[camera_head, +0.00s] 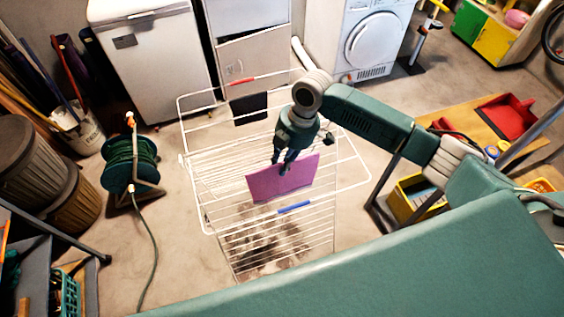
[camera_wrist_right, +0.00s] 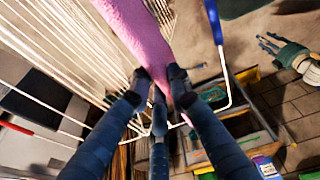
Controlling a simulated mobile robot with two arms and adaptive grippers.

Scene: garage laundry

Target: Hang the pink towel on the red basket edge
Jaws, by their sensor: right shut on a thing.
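The pink towel (camera_head: 283,181) shows as a flat, purple-pink piece over the middle of the white drying rack (camera_head: 190,187). My right gripper (camera_head: 285,164) is shut on its upper edge. In the right wrist view the towel (camera_wrist_right: 140,32) runs up from between the dark fingertips (camera_wrist_right: 160,88). I cannot tell whether the towel touches the rack's wires. My left gripper (camera_wrist_right: 272,43) shows only in the right wrist view, off to the right, fingers spread and empty. A red container (camera_head: 508,115) stands at the right in the head view; I cannot tell whether it is the red basket.
A black cloth (camera_head: 250,108) hangs at the rack's far side. A green hose reel (camera_head: 130,162) stands to the left. A yellow crate (camera_head: 414,198) sits to the right by a wooden-topped bench (camera_head: 460,115). A washing machine (camera_head: 371,40) is at the back.

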